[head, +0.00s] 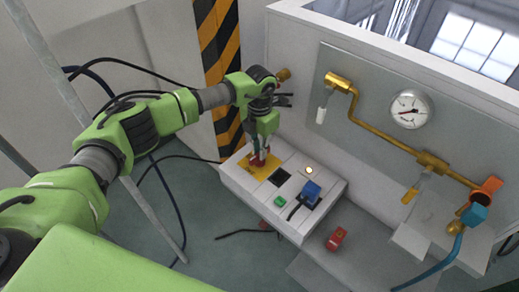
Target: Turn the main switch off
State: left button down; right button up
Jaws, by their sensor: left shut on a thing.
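The main switch (258,160) is a red knob on a yellow plate (262,175), at the back left of a white control box (305,222). My left gripper (259,152) reaches down onto it from above, fingers shut on the red knob. The fingers cover part of the knob, so its turned position cannot be told. My right gripper does not show.
The box also carries a green button (281,201), a blue plug (311,191) and a lit round lamp (309,170). A red object (336,238) lies right of the box. Brass piping (390,143) and a gauge (409,109) are on the panel behind. Cables hang at left.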

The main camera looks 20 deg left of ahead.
pick_arm(q)
jog(key=shift+w+r, duration=0.1)
dwell(0.4)
jog(key=c, duration=2)
grip_release()
jog(key=shift+c, duration=0.2)
